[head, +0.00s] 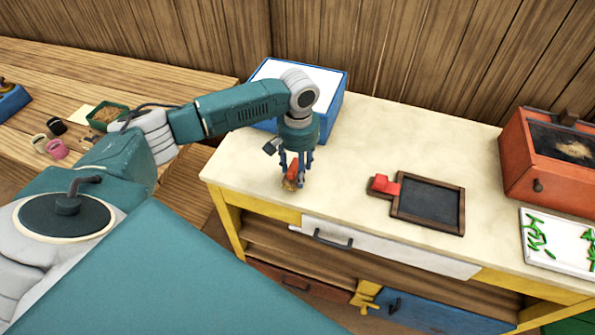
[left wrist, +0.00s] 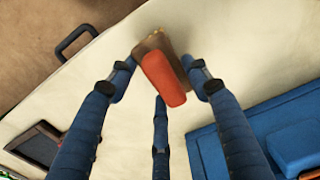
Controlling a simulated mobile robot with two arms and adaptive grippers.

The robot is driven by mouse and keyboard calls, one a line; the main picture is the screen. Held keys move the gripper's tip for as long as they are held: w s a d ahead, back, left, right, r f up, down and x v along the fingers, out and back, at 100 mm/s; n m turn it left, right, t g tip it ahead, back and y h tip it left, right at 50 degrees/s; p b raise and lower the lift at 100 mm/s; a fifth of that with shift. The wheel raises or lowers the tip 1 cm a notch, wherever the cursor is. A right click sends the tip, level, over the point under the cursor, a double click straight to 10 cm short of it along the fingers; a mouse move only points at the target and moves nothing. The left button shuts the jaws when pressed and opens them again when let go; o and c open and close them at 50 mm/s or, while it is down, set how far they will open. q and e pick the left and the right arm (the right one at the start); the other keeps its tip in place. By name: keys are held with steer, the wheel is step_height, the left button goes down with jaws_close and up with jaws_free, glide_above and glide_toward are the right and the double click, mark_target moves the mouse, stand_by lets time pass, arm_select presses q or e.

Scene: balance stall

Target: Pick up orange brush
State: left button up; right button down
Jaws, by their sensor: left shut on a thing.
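The orange brush (left wrist: 164,80) has an orange block on a brown bristle part, seen between the fingers in the left wrist view. It also shows in the head view (head: 292,174), low at the fingertips near the table's front left. My left gripper (head: 296,178) points down and is shut on the brush, with fingers on both sides of it. The left wrist view shows the fingers (left wrist: 162,88) around it. Whether the brush touches the tabletop is hard to tell. My right gripper is not in view.
The cream table (head: 355,135) holds a blue box (head: 335,95) behind my gripper, a dark framed slate (head: 430,203) with a red block (head: 385,185), a red box (head: 550,175) and a white tray (head: 535,255) of green pieces. A wooden bench (head: 160,80) stands left.

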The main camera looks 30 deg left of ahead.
arm_select(q)
step_height(320, 180, up, 19)
steer(key=b, duration=0.2)
steer(key=shift+f, duration=0.1)
